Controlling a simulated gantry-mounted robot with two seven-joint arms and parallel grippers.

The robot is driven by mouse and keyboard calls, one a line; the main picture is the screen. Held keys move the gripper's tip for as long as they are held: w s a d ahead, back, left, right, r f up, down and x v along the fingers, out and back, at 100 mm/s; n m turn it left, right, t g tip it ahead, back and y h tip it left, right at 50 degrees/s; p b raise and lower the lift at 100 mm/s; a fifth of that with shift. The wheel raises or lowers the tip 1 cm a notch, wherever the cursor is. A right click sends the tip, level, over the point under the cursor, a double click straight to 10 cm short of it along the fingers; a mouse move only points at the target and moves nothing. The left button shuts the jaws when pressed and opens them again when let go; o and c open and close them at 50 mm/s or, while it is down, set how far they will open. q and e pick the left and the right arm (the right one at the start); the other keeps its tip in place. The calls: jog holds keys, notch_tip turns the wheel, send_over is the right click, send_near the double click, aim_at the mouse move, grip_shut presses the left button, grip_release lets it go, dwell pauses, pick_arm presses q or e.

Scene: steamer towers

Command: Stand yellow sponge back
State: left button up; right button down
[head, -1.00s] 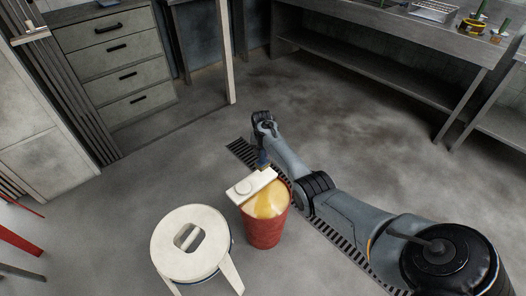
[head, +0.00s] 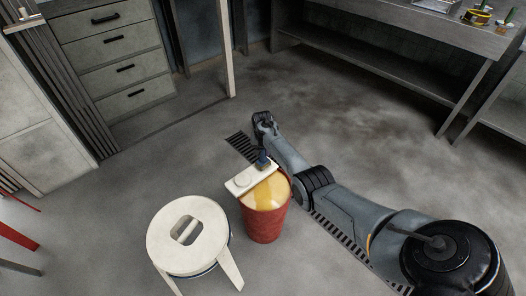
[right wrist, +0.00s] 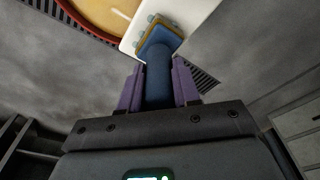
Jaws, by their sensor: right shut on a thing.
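The yellow sponge (right wrist: 158,42) is a thin yellow layer under a blue block with a thick blue handle. My right gripper (right wrist: 158,85) is shut on the blue handle between its purple fingers. In the head view my right gripper (head: 262,148) is above the far end of a white plate (head: 243,182), with the blue tool (head: 262,162) below it. The sponge end is against or just over the plate; I cannot tell whether it touches. The plate lies across the far rim of a red bucket (head: 264,222) with a yellow-streaked, cream top. My left gripper is out of view.
A white stool (head: 163,232) with a slotted seat stands left of the bucket. A floor grate (head: 240,146) runs under my right arm. A grey drawer cabinet (head: 120,65) is at the back left and a workbench (head: 400,60) at the back right. Open floor lies between.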

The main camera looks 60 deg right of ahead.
dwell(0.5)
jog(key=shift+f+b, duration=0.35)
jog(key=shift+f, duration=0.05)
jog(key=c, duration=0.7)
grip_release()
jog(key=shift+c, duration=0.2)
jog(key=shift+r+p, duration=0.3)
jog(key=r+p, duration=0.2)
jog(key=r, duration=0.1)
jog(key=r+p, duration=0.2)
jog(key=a+r+p, duration=0.1)
jog(key=r+p, duration=0.1)
jog(key=r, duration=0.1)
jog(key=shift+s+r, duration=0.25)
jog(key=shift+r, duration=0.05)
jog(key=shift+s+a+r+p, duration=0.15)
jog(key=shift+r+p, duration=0.25)
jog(key=shift+r, duration=0.3)
